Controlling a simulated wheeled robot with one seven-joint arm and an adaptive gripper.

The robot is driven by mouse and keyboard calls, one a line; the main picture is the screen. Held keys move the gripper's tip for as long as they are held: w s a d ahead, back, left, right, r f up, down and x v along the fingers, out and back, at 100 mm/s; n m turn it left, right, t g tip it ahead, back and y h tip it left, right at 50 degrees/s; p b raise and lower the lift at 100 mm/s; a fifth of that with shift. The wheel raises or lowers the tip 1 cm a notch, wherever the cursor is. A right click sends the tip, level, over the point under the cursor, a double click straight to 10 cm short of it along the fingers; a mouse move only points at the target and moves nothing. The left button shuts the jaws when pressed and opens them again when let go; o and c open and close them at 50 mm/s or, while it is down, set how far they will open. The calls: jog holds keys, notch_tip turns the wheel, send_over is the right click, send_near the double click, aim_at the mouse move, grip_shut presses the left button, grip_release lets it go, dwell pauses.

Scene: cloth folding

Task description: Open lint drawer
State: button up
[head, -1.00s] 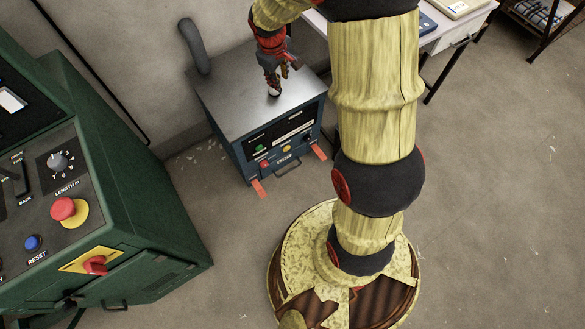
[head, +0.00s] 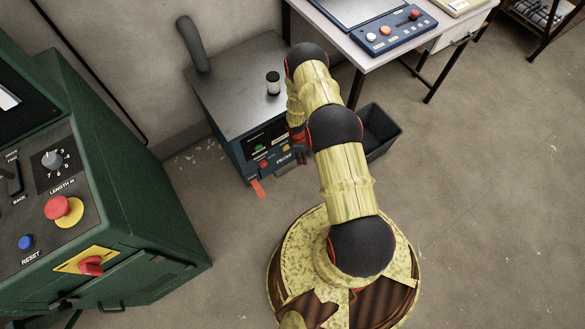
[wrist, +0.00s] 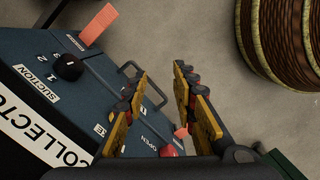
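The blue collector unit (head: 243,150) stands against the wall in the head view, its control front facing me. It fills the left of the wrist view (wrist: 60,95), where "COLLECTOR", "SUCTION" and "OPEN" labels show. A dark loop handle (wrist: 130,70) sticks out from its lower front, partly behind my left finger; I cannot tell whether the lint drawer is open. My gripper (wrist: 161,78) is open and empty, its fingers spread near the handle. In the head view my gripper (head: 299,150) is at the right part of the unit's front, partly hidden by my arm.
Orange-red tabs (head: 258,188) stick out low from the unit. A small black-and-white cylinder (head: 272,83) stands on its grey top. A green machine (head: 130,220) is at left. The floor between is clear.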

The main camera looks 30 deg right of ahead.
jog(key=shift+w+a+f+n+t+y+b, duration=0.35)
jog(key=shift+w+f+n+b, duration=0.8)
jog(key=shift+f, duration=2.2)
jog(key=shift+w+a+f+n+t+y+b, duration=0.1)
jog(key=shift+w+a+f+n+t+b, duration=0.25)
jog(key=shift+w+f+n+t+b, duration=1.9)
jog(key=shift+s+a+f+n+g+y+p, duration=0.15)
jog(key=shift+s+a+f+n+g+p, duration=0.6)
jog(key=shift+f, duration=3.7)
jog(key=shift+w+d+m+g, duration=0.15)
jog(key=shift+d+m+g, duration=0.1)
jog(key=shift+d+m, duration=0.15)
jog(key=shift+c, duration=1.4)
jog(key=c, duration=0.4)
grip_shut()
